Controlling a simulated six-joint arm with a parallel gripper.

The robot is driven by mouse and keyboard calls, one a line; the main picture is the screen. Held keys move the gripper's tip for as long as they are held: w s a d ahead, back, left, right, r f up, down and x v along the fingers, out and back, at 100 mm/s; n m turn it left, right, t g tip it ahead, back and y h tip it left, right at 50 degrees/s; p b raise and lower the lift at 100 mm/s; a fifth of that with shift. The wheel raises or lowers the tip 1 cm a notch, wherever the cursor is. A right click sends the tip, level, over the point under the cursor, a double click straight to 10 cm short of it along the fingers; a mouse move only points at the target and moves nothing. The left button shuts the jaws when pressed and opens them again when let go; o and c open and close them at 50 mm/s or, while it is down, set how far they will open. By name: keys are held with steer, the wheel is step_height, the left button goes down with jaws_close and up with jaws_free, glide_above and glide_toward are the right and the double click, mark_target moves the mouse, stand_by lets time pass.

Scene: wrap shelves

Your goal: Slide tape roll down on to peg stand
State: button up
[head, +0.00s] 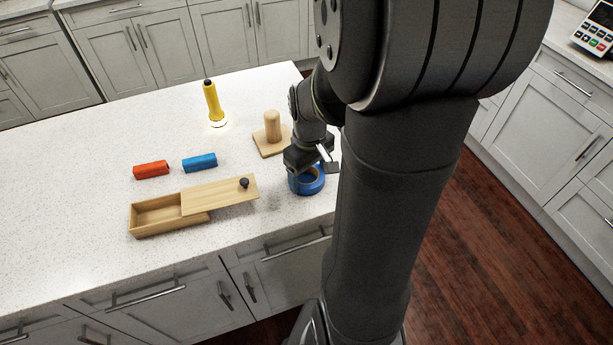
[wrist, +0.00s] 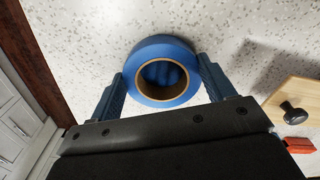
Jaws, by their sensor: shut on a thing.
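The blue tape roll (head: 308,181) is near the right edge of the white counter, under my gripper (head: 318,172). In the wrist view the tape roll (wrist: 146,90) lies between the two blue fingers of my gripper (wrist: 160,82), its hole facing the camera. The fingers are shut on the roll's outer sides. I cannot tell whether the roll touches the counter. The wooden peg stand (head: 272,128) is behind the roll, a bit to its left, with an upright peg on a square base. Nothing is on the peg. My arm covers part of the scene on the right.
A wooden box (head: 165,222) with a partly open sliding lid (head: 215,195) and dark knob is left of the roll. A red block (head: 151,169), a blue block (head: 200,162) and a yellow flashlight (head: 213,101) are farther left. Counter between roll and peg stand looks clear.

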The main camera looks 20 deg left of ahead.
steer(key=shift+r, duration=0.1)
steer(key=shift+r, duration=0.6)
step_height(320, 180, up, 3)
steer(key=shift+f, duration=0.1)
steer(key=d+r, duration=0.7)
steer(key=d, duration=0.4)
steer(key=w+a+r, duration=0.2)
steer(key=w+a, duration=0.1)
steer(key=a, duration=0.5)
steer(key=w+a+r, duration=0.2)
steer(key=w+a, duration=0.1)
steer(key=a, duration=0.5)
steer(key=w+a+r, duration=0.2)
steer(key=w+a, duration=0.1)
steer(key=a, duration=0.5)
steer(key=shift+a+n, duration=0.3)
steer(key=shift+n, duration=0.1)
steer(key=shift+w, duration=0.1)
steer(key=shift+f, duration=2.8)
